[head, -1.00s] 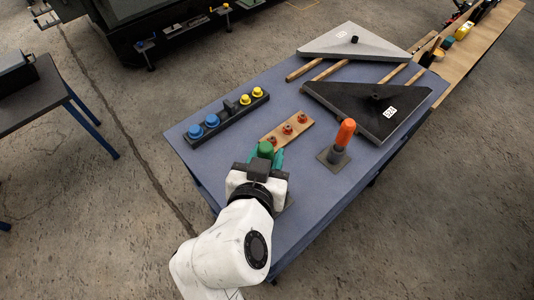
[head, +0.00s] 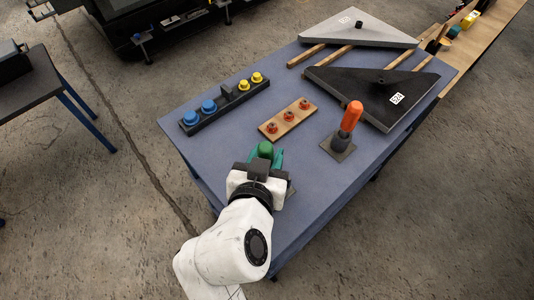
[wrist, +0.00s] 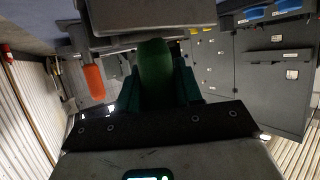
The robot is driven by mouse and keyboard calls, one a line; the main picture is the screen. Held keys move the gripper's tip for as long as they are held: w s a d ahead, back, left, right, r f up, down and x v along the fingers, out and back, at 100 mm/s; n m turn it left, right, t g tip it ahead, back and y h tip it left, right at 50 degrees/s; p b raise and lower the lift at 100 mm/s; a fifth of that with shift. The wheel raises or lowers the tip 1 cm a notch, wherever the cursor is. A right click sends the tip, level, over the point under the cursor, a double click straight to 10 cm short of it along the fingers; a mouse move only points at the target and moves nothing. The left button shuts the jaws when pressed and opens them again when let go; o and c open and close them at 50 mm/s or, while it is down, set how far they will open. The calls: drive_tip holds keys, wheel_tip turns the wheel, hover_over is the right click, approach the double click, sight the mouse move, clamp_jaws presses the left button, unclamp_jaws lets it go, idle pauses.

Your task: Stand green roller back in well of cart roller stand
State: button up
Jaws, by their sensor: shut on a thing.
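My gripper (head: 264,160) is shut on the green roller (head: 265,149), over the near part of the blue table. The roller's rounded green top shows above the teal fingers. In the wrist view the roller (wrist: 155,72) sits between the two fingers. A sliver of a grey plate (head: 291,191), perhaps the green roller's stand, shows to the right of my wrist. Its well and the roller's lower end are hidden by my gripper and arm. The orange roller (head: 351,115) leans in a dark holder on a square plate (head: 342,155) to the right.
A wooden board (head: 287,119) with several red knobs lies just beyond my gripper. A dark button bar (head: 224,104) with blue and yellow buttons is farther left. A black triangular panel (head: 370,88) and a grey one (head: 358,28) rest on wooden bars at the back.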

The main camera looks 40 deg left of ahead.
idle(0.3)
drive_tip(key=o, duration=1.2)
drive_tip(key=shift+f, duration=0.1)
drive_tip(key=shift+s, duration=0.1)
drive_tip(key=v, duration=1)
drive_tip(key=shift+s+r+b, duration=0.25)
drive_tip(key=shift+b, duration=0.1)
drive_tip(key=shift+d, duration=0.15)
